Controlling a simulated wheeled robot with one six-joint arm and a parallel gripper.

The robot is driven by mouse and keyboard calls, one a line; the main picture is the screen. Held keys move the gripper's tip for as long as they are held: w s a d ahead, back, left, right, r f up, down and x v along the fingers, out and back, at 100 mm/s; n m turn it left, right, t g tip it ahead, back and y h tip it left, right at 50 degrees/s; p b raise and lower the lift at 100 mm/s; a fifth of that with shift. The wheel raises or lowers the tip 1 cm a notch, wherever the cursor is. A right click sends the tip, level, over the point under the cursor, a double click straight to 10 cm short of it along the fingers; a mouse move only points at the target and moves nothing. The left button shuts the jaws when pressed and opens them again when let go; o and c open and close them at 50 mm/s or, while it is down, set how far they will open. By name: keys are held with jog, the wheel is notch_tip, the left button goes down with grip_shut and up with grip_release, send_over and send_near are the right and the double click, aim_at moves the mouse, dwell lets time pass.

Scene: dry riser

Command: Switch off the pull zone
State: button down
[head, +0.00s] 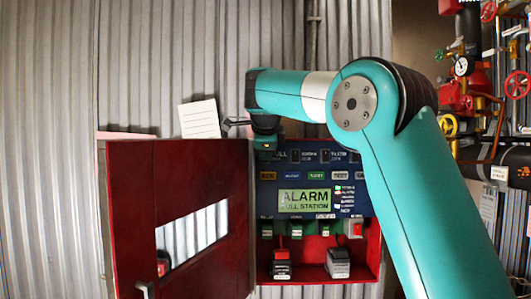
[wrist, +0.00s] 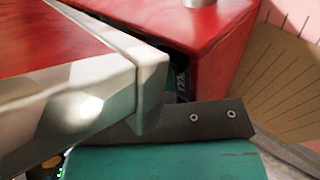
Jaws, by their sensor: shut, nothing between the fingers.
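The alarm panel (head: 305,215) stands in an open red cabinet, and its green screen reads ALARM PULL STATION. A label (head: 280,155) near the panel's top left appears to read PULL. Any switch just left of it is hidden behind my gripper. Two dark switches (head: 295,156) and (head: 325,156) show further right in that row. My gripper (head: 264,145) points down at the panel's top left corner, shut and empty; whether it touches the panel cannot be told. In the wrist view, red surfaces and a pale metal edge are close by, with no switch recognizable.
The red cabinet door (head: 180,220) stands open to the left, with a slot window and handle. Two small devices (head: 282,265) and (head: 338,263) sit on the cabinet's lower shelf. A white card (head: 200,119) stands above the door. Pipes and valves (head: 470,95) are at right.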

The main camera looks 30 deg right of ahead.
jog(key=shift+w+d+r, duration=0.1)
jog(key=shift+d+r, duration=0.05)
jog(key=shift+r, duration=0.75)
jog(key=s+a+f+p+v, duration=0.1)
jog(key=p+v, duration=0.2)
jog(key=v, duration=0.9)
jog(key=shift+s, duration=0.3)
